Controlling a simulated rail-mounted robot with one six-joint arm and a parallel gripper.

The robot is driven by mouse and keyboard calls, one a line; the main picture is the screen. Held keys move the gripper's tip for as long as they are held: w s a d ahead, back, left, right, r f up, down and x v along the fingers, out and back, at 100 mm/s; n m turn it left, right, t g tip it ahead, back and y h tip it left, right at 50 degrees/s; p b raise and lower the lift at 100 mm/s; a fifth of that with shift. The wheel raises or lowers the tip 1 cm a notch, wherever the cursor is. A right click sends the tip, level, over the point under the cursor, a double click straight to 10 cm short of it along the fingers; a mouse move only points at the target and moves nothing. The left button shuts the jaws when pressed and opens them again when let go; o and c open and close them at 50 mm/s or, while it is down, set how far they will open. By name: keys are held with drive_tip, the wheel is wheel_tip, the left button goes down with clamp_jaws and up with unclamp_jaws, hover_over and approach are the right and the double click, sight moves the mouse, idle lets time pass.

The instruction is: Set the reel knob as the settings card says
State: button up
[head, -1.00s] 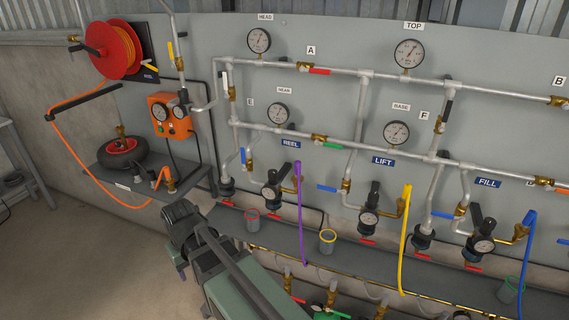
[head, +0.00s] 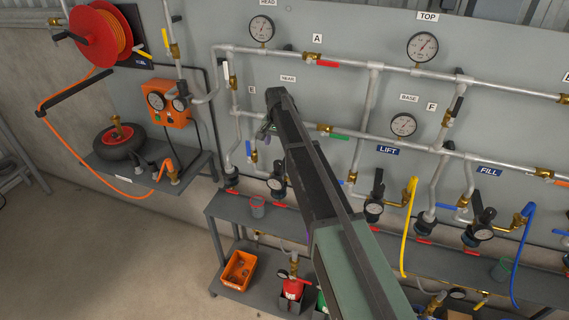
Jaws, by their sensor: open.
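The reel regulator (head: 277,184), with its gauge and dark knob, shows on the lower left of the panel, just left of my arm. My arm crosses in front of it and hides its right side and the REEL label. The knob's setting is too small to read. I can make out no settings card.
The LIFT regulator (head: 373,207) and FILL regulator (head: 477,235) stand to the right, beside the yellow hose (head: 408,228) and blue hose (head: 522,255). An orange bin (head: 238,270) sits below. A red hose reel (head: 98,38) hangs upper left.

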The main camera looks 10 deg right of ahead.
sight(278, 162)
wheel_tip(278, 162, down, 10)
drive_tip(key=b, duration=0.9)
drive_tip(key=shift+f, duration=0.2)
drive_tip(key=shift+r, duration=0.15)
drive_tip(key=c, duration=0.9)
